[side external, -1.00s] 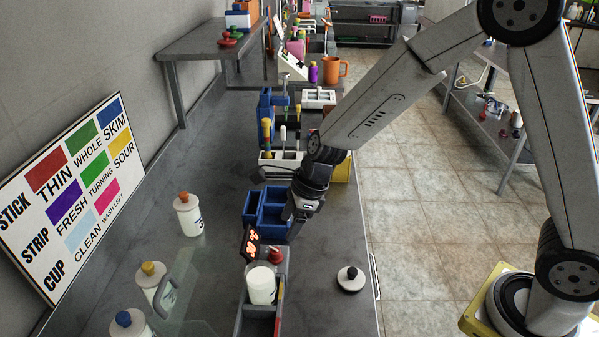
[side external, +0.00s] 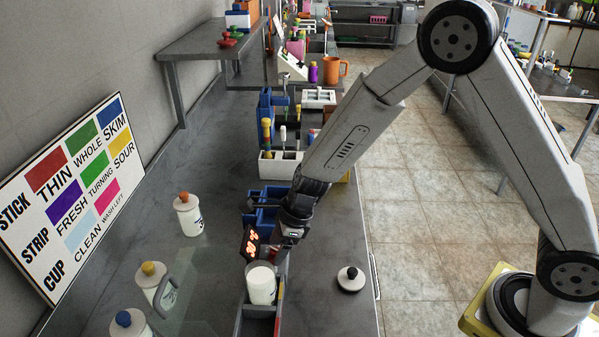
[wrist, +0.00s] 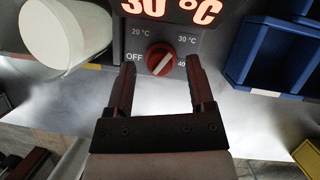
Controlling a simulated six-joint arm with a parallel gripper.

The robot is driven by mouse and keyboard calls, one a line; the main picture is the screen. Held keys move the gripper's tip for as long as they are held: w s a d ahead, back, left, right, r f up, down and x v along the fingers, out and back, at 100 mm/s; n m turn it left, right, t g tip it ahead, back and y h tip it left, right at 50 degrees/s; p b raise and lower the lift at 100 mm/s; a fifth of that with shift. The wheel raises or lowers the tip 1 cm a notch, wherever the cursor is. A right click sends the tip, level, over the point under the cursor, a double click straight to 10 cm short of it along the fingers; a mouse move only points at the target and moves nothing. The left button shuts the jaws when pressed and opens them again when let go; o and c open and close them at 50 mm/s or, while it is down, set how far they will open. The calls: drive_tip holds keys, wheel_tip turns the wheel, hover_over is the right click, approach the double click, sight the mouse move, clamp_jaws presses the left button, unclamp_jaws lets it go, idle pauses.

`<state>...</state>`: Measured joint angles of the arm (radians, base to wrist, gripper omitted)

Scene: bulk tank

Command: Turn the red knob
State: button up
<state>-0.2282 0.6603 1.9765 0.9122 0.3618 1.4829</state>
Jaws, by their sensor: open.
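The red knob (wrist: 160,60) shows in the wrist view on a grey panel (wrist: 205,48) with the labels OFF, 20 °C, 30 °C and 40. A white bar on the knob runs diagonally, from upper right to lower left. My gripper (wrist: 162,70) is open, with one finger on each side of the knob.
A white container (side external: 261,285) stands right by the display; it also shows in the wrist view (wrist: 60,35). Blue bins (side external: 262,215) are behind my gripper. Several lidded bottles (side external: 188,215) stand at left.

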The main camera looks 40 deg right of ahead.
drive_tip(key=shift+a+f, duration=0.1)
drive_tip(key=shift+f, duration=0.2)
clamp_jaws()
